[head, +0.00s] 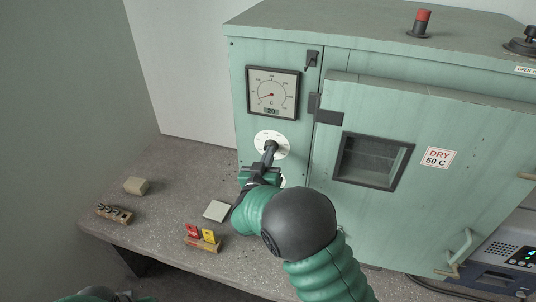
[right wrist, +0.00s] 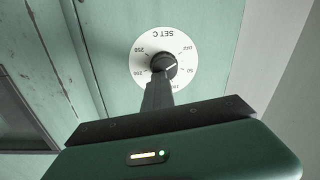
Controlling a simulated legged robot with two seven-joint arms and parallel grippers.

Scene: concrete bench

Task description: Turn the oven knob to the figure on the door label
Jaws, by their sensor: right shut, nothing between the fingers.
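The green oven (head: 340,60) has a door label (head: 439,158) that reads DRY 50 C. The oven knob is black, on a white dial (head: 283,141) on the panel left of the door. In the right wrist view the knob (right wrist: 164,64) sits in the dial marked SET C, with 50, 200, 250 and OFF legible. A pale line on the knob points roughly toward the 50 side; its exact setting is unclear. My right gripper (head: 269,155) is shut and empty, its fingertips (right wrist: 158,84) right at the knob; whether they touch is unclear.
A gauge (head: 272,94) above the knob shows 20. The door, with a window (head: 372,160) and handle (head: 459,244), is right of the arm. On the bench lie a tan block (head: 136,186), a holder (head: 114,215), red and yellow tags (head: 201,234) and a pale tile (head: 217,211).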

